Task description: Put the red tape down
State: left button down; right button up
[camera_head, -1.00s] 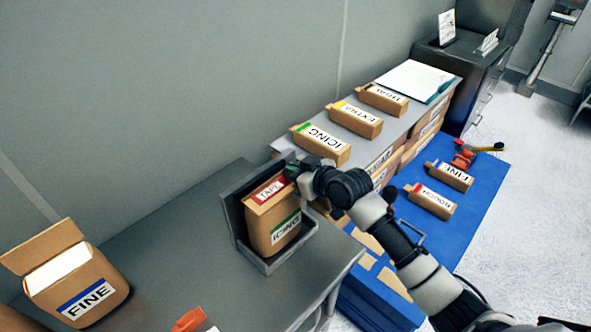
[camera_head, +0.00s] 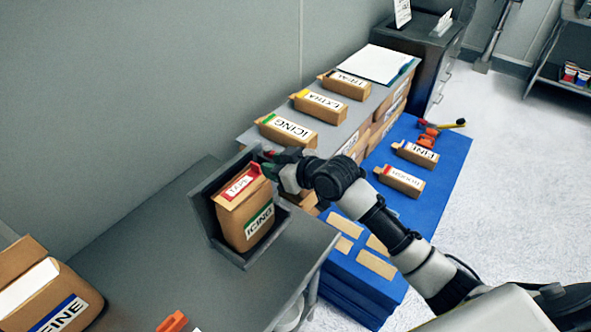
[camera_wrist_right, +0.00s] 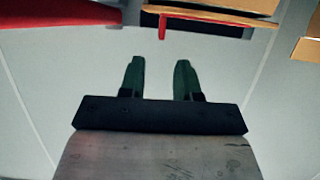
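The red tape (camera_head: 240,183) shows as a red-edged label on the folded top of an icing bag (camera_head: 245,222). The bag stands upright in a dark grey holder (camera_head: 212,232) on the grey table. My right gripper (camera_head: 268,168) is just right of the bag top, close to the tape; whether they touch is unclear. In the right wrist view its fingers (camera_wrist_right: 160,78) are apart with nothing between them. Red surfaces (camera_wrist_right: 70,13) lie beyond the fingertips at the top of that view. My left gripper is out of view.
A FINE bag (camera_head: 55,290) stands at the lower left, with an orange object (camera_head: 172,321) at the bottom edge. The blue table (camera_head: 425,185) holds more boxes and orange tools.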

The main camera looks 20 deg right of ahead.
jog(key=b+v, duration=0.1)
jog(key=v, duration=0.7)
jog(key=shift+a+f, duration=0.1)
